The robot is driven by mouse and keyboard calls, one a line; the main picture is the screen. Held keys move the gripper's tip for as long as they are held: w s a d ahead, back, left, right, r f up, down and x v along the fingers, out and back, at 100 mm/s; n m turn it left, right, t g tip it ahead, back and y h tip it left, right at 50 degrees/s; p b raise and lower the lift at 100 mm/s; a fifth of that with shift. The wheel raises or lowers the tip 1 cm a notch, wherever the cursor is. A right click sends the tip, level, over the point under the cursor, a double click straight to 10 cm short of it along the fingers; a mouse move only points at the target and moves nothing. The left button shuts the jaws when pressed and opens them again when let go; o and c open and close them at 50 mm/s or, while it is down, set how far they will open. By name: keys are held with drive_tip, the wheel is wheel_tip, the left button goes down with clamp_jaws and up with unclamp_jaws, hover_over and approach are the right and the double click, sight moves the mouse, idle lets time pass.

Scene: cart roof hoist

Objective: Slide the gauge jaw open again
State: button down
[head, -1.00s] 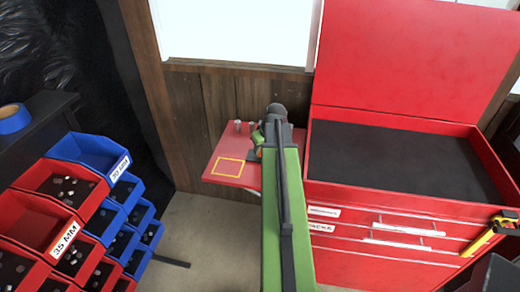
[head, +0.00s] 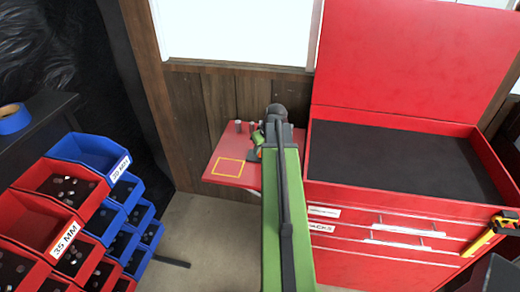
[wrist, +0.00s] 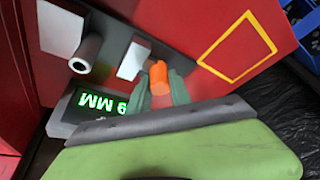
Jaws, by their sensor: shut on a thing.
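The gauge (wrist: 62,112) is a grey device on a red shelf, with a dark display (wrist: 88,103) lit in green digits. They read upside down and are partly hidden by my arm. In the wrist view my gripper (wrist: 162,88) is shut on an orange knob (wrist: 159,76); its green fingers sit on both sides of it. A pale block (wrist: 133,60) stands beside the knob, and another pale block (wrist: 60,28) stands further left. A hollow grey cylinder (wrist: 86,53) lies between these blocks. In the head view my arm hides most of the gauge.
The red shelf (head: 218,174) bears a yellow square outline (head: 229,168), empty inside. Small grey pegs (head: 238,126) stand at its back. A red tool chest (head: 400,195) with open lid is close on the right. Blue and red bins (head: 92,150) stand at left.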

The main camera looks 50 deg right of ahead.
drive_tip(key=shift+s+d, duration=0.1)
drive_tip(key=shift+s, duration=0.1)
drive_tip(key=c, duration=1.5)
unclamp_jaws()
drive_tip(key=shift+o, duration=0.2)
drive_tip(key=shift+r, duration=0.1)
drive_tip(key=p+v, duration=1.6)
drive_tip(key=v, duration=0.1)
drive_tip(key=shift+s, duration=0.2)
